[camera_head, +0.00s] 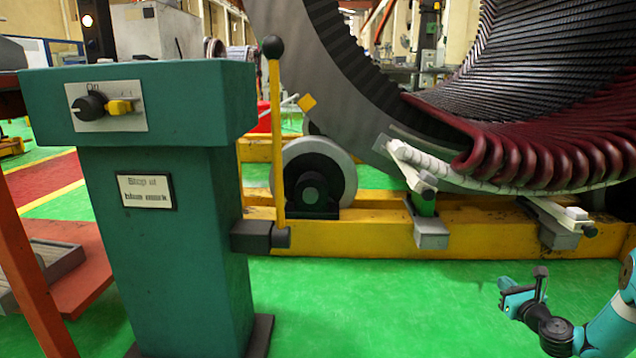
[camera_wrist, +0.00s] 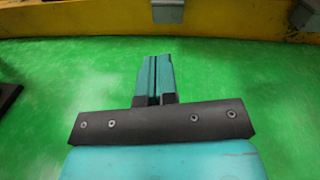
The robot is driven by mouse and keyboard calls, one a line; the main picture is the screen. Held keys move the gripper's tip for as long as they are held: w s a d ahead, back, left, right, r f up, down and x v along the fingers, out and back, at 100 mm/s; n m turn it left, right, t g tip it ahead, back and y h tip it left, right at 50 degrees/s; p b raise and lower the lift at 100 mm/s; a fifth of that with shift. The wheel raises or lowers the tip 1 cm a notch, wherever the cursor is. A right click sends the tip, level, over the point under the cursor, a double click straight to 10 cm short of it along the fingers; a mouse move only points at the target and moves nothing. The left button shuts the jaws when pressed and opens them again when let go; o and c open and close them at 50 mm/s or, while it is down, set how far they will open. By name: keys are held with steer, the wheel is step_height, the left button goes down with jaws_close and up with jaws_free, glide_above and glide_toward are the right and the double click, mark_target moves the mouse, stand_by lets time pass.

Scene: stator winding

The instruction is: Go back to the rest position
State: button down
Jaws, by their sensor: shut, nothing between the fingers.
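My gripper (camera_head: 507,287) is at the lower right of the head view, low over the green floor (camera_head: 340,310) and in front of the yellow base beam. In the wrist view my gripper (camera_wrist: 157,62) points toward the yellow beam (camera_wrist: 100,22), with its two teal fingers together and nothing between them. It touches nothing that I can see. Part of my arm is cut off by the right edge of the head view.
A green control pedestal (camera_head: 185,240) with a knob panel and a black-balled yellow lever (camera_head: 276,140) stands at left. The large stator (camera_head: 350,70) with dark red windings (camera_head: 570,150) rests on a roller (camera_head: 318,178) over the beam. Open floor lies between pedestal and gripper.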

steer(key=w+a+r+n+g+y+p, duration=0.2)
steer(key=a+r+n+g+y+p, duration=0.55)
steer(key=a+r+n, duration=1.25)
steer(key=s+a+r+n+g+y, duration=0.1)
steer(key=s+a+r+n, duration=0.1)
steer(key=s+a+r, duration=0.3)
steer(key=a+r+n+g+y, duration=0.1)
steer(key=a+r, duration=0.1)
steer(key=a, duration=0.5)
steer(key=s+a+r+n+g+h+p, duration=0.1)
steer(key=s+a+r+n+g, duration=0.1)
steer(key=s+a+r+n, duration=0.3)
steer(key=s+a+r+n+g+p, duration=0.1)
steer(key=s+a+n, duration=0.1)
steer(key=s, duration=0.5)
steer(key=s+a+r+n+g+h+p, duration=0.1)
steer(key=s+a+r+n+g, duration=0.15)
steer(key=s+r+n, duration=0.2)
steer(key=s+r+n+g+h+p, duration=0.25)
steer(key=s+n, duration=0.45)
steer(key=s, duration=1.1)
step_height(320, 180, up, 38)
steer(key=p, duration=3.8)
steer(key=shift+s+d, duration=0.35)
